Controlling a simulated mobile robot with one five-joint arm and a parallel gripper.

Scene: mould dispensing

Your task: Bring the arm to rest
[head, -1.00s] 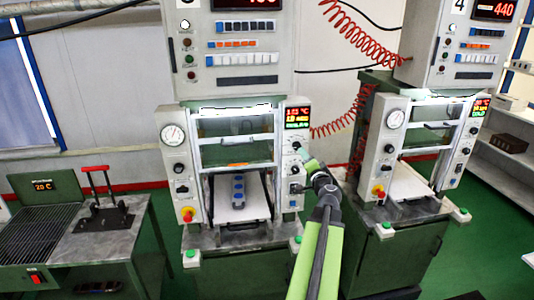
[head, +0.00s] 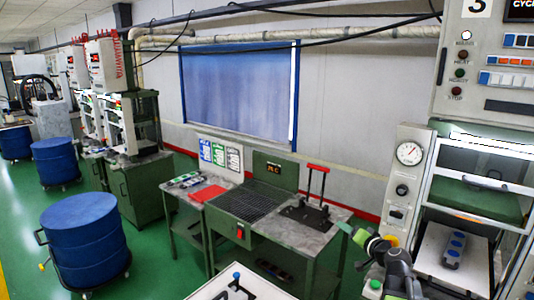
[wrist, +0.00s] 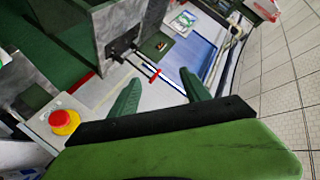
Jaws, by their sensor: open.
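My gripper (wrist: 162,84) is open in the wrist view, its two green fingers apart with nothing between them. Past the fingers lie a pale floor or wall area and a blue panel, seen at a tilt. In the head view my arm is folded at the lower right, in front of the nearest press (head: 411,172). A grey mould piece with blue spots (head: 455,248) lies on the white plate inside that press, apart from my arm.
A bench with a black grille (head: 247,203) and a red-handled tool (head: 316,196) stands left of the press. A blue drum (head: 82,235) stands on the green floor at left. The wrist view shows a red stop button (wrist: 64,122) close by.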

